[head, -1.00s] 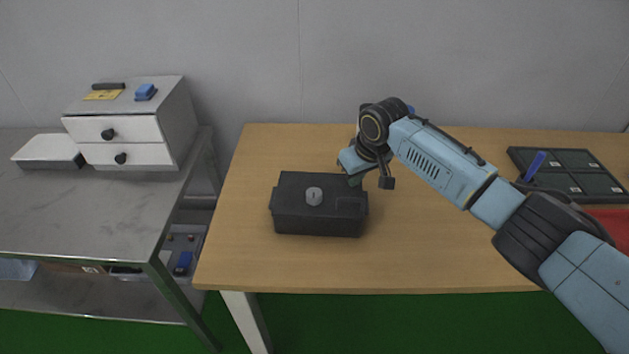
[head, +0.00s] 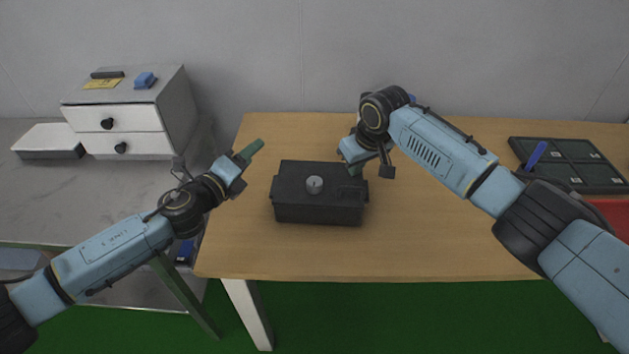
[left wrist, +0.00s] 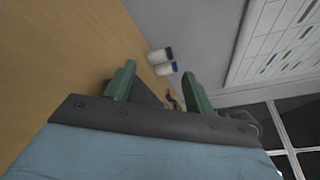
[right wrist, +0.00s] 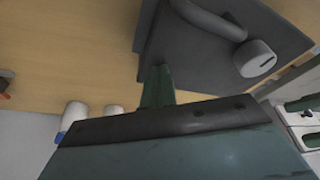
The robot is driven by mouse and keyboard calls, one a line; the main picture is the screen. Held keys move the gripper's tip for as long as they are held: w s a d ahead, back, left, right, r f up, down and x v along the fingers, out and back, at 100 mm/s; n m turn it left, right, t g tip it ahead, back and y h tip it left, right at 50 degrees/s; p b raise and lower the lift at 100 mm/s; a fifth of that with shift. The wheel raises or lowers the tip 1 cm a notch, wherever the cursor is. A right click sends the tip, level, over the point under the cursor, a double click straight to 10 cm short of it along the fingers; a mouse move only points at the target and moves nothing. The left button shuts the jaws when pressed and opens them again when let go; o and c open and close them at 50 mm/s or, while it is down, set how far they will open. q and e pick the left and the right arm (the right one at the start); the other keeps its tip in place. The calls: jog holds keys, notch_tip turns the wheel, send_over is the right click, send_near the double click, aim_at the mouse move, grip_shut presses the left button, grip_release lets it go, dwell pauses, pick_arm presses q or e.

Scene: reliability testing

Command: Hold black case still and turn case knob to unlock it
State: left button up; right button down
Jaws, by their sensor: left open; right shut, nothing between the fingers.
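The black case (head: 318,207) sits on the wooden table with a round grey knob (head: 314,185) on its top. In the right wrist view the knob (right wrist: 256,58) has a dark slot, beside a grey curved handle (right wrist: 208,18) on the case (right wrist: 175,50). My right gripper (head: 354,171) is shut and empty at the case's back right corner; its green fingers (right wrist: 157,86) are together against or very near the case's edge. My left gripper (head: 252,150) is open and empty, left of the case and apart from it. Its spread fingers show in the left wrist view (left wrist: 158,85).
A white drawer unit (head: 125,130) and a white box (head: 48,141) stand on the grey side table at left. A dark compartment tray (head: 570,165) with a blue item (head: 537,155) lies at right. The table front is clear.

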aim_at(313, 183)
pick_arm(q)
jog(key=s+d+r+m+g+h, duration=0.1)
jog(key=d+m, duration=0.1)
jog(key=s+d+r+m+g+h, duration=0.1)
jog(key=d+m, duration=0.2)
jog(key=s+d+r+m+h, duration=0.1)
jog(key=s+d+m, duration=0.1)
jog(key=m, duration=0.1)
jog(key=shift+d+g, duration=0.35)
jog(key=shift+g, duration=0.05)
jog(key=m, duration=0.1)
jog(key=s+m+g, duration=0.1)
jog(key=s+m, duration=0.1)
jog(key=shift+s+d+f+m, duration=0.25)
jog(key=shift+d+f+m, duration=0.1)
jog(key=shift+d+m, duration=0.05)
jog(key=shift+s+a+f+m+g, duration=0.95)
jog(key=shift+s+f+m, duration=0.5)
jog(key=shift+m, duration=0.65)
jog(key=x, duration=1.1)
jog(key=shift+s+d, duration=0.1)
jog(key=shift+s, duration=0.05)
jog(key=c, duration=1)
